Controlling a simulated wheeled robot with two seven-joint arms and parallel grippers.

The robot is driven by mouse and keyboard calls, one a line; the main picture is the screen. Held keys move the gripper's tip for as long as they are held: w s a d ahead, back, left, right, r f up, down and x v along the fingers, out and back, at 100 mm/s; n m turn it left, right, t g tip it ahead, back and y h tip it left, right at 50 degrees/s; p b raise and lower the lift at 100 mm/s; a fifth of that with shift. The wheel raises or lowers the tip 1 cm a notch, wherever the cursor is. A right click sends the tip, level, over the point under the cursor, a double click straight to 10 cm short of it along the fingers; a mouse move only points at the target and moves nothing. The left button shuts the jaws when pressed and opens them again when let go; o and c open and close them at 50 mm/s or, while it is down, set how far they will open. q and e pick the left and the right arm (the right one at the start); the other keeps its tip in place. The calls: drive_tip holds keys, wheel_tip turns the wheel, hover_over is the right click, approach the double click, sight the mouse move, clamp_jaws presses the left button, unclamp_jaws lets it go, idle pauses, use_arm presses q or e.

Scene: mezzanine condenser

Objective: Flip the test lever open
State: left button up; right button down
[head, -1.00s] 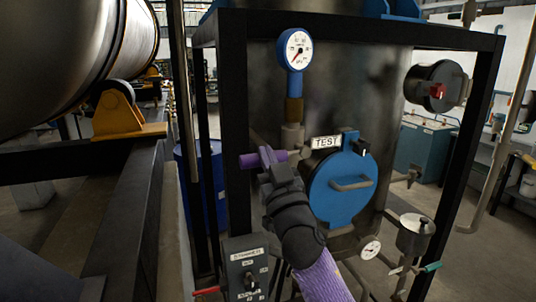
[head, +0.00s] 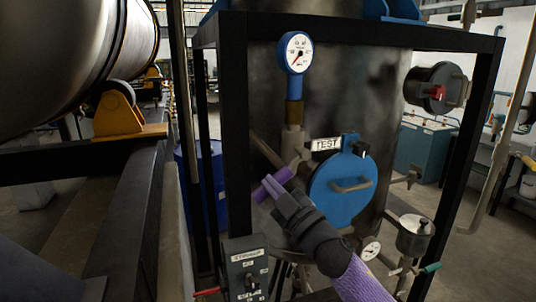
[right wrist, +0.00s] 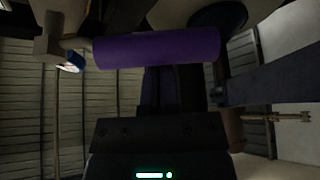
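The purple test lever (head: 273,184) slants below the pressure gauge (head: 295,52), left of the white TEST label (head: 326,144). My right gripper (head: 280,192) reaches up from the lower right, with its fingers at the lever, and looks shut on it. The purple grip also shows across the upper middle of the right wrist view (right wrist: 155,48), directly before the fingers, whose tips are hidden there. The pipe fitting (head: 295,142) stands just above the lever. My left gripper is not in view.
A blue round hatch with a handle (head: 343,190) is right of my gripper. A black frame post (head: 234,130) stands close on the left. A switch box (head: 246,268) is below. A small gauge (head: 370,249) and pot (head: 415,236) sit lower right.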

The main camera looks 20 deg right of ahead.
drive_tip(key=d+f+n+g+p, duration=0.3)
drive_tip(key=d+f+n+g, duration=0.1)
drive_tip(key=n, duration=0.7)
drive_tip(key=shift+d+f+g+y+p, duration=0.3)
drive_tip(key=shift+d+g, duration=0.6)
drive_tip(key=shift+d, duration=0.45)
drive_tip(key=shift+w+n, duration=0.15)
drive_tip(key=shift+n, duration=0.15)
